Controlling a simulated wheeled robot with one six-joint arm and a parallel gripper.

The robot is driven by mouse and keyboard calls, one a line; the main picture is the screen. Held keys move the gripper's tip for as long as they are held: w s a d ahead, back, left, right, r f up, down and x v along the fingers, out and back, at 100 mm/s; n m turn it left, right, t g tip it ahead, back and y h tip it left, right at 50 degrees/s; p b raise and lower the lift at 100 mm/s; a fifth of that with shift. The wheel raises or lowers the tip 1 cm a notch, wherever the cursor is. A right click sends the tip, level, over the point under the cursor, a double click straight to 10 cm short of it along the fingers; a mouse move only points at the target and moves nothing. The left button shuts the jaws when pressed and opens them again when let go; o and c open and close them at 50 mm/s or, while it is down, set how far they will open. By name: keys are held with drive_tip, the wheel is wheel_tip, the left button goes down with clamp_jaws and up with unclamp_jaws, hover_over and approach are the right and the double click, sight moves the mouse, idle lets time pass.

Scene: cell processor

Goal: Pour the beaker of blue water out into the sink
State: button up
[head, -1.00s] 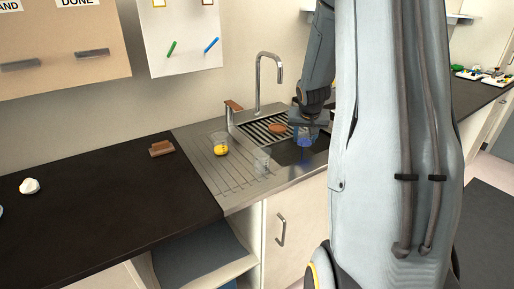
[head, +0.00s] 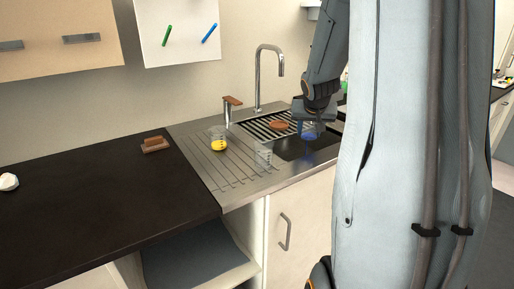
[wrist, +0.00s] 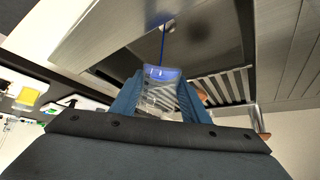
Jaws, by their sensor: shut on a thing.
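My gripper (head: 317,116) is shut on a clear beaker (wrist: 158,92) above the sink basin (head: 308,148). In the wrist view the beaker sits between the two blue fingers, with blue water (wrist: 162,73) gathered at its rim. A thin blue stream (wrist: 163,45) runs from the rim toward the dark basin, which also shows in the wrist view (wrist: 210,55). In the head view the blue of the beaker (head: 311,132) shows just below my gripper. Its exact tilt is hard to tell there, and my arm hides the right side of the sink.
A beaker of yellow liquid (head: 218,142) and an empty clear beaker (head: 264,155) stand on the ribbed drainboard left of the basin. The tall faucet (head: 258,75) rises behind. A brown item (head: 279,125) lies on the slatted rack. The dark counter (head: 100,205) is mostly clear.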

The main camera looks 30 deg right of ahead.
drive_tip(key=shift+w+d+f+t+h+b, duration=0.15)
drive_tip(key=shift+t+h+b, duration=0.5)
drive_tip(key=shift+b, duration=3.5)
drive_tip(key=shift+s+a+f+t+h+b, duration=0.15)
drive_tip(key=shift+t+h+b, duration=0.45)
drive_tip(key=shift+b, duration=3.55)
drive_tip(key=b, duration=0.2)
drive_tip(key=shift+w+d+t+b, duration=0.1)
drive_tip(key=shift+t+b, duration=0.2)
drive_tip(key=shift+t, duration=0.05)
drive_tip(key=shift+r, duration=0.15)
drive_tip(key=shift+h+b, duration=0.25)
drive_tip(key=shift+b, duration=0.4)
drive_tip(key=shift+w+f+t+b, duration=0.1)
drive_tip(key=shift+f+t+b, duration=0.3)
drive_tip(key=shift+b, duration=0.8)
drive_tip(key=shift+d+b, duration=0.1)
drive_tip(key=shift+b, duration=0.4)
drive_tip(key=t+h+b, duration=0.1)
drive_tip(key=b, duration=0.3)
drive_tip(key=t+b, duration=0.1)
drive_tip(key=b, duration=0.3)
drive_tip(key=shift+w+d+f+h+b, duration=0.15)
drive_tip(key=shift+w+f+h+b, duration=0.15)
drive_tip(key=shift+h+b, duration=0.1)
drive_tip(key=shift+w, duration=0.1)
drive_tip(key=shift+o, duration=0.2)
drive_tip(key=shift+d+r+t+h, duration=0.1)
drive_tip(key=shift+d+t+h, duration=0.05)
drive_tip(key=shift+t+h, duration=0.3)
